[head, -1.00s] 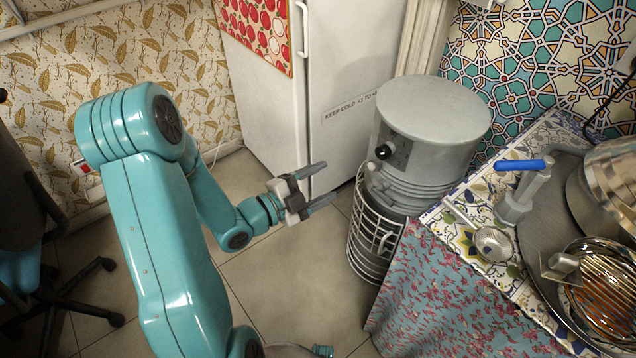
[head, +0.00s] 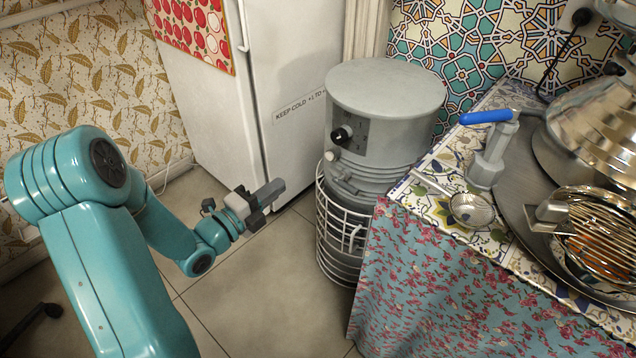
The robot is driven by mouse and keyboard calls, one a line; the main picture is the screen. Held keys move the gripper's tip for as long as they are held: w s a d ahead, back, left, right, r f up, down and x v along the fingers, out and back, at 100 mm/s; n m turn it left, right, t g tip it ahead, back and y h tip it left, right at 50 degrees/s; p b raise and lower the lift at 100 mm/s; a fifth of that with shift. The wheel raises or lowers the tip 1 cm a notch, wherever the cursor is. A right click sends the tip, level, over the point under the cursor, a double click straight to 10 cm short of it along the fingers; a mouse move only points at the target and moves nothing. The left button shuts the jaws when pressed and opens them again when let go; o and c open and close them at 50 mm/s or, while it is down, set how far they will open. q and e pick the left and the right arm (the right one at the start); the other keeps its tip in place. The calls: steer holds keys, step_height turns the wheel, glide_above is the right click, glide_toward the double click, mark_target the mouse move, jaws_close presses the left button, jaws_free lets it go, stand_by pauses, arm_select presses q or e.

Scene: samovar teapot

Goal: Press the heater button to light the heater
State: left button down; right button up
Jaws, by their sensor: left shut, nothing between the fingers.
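The heater (head: 385,95) is a grey cylinder with a flat round top, standing in the middle of the head view. On its front left side are a black knob (head: 341,135) and, below it, a small pale button (head: 331,157). My left gripper (head: 277,189) is shut and empty, to the left of the heater and apart from it, lower in the picture than the button. My right gripper is not in view.
A white wire guard (head: 343,240) surrounds the heater's lower part. A cloth-covered table (head: 430,262) stands close on the right, with a strainer (head: 471,209) and a blue-handled tap (head: 487,117). A white fridge (head: 290,65) stands behind. Floor below my gripper is clear.

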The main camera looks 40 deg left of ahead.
mark_target(328, 157)
arm_select(q)
step_height(328, 157, down, 2)
steer(key=shift+w+d+f+b, duration=0.15)
steer(key=shift+f+b, duration=0.05)
steer(key=shift+b, duration=0.45)
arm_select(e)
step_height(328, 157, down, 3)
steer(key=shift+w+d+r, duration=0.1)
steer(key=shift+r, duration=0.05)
arm_select(q)
steer(key=w, duration=0.4)
steer(key=w+b, duration=0.1)
steer(key=w, duration=0.3)
steer(key=w+d+b, duration=0.1)
steer(key=w, duration=0.3)
steer(key=shift+w+r, duration=0.15)
steer(key=shift+w, duration=0.2)
steer(key=shift+w+d, duration=0.1)
steer(key=shift+w, duration=0.5)
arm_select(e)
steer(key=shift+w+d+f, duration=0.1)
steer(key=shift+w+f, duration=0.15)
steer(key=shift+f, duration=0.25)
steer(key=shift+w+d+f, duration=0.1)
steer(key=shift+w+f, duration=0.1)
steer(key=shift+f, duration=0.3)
arm_select(q)
steer(key=shift+r, duration=0.1)
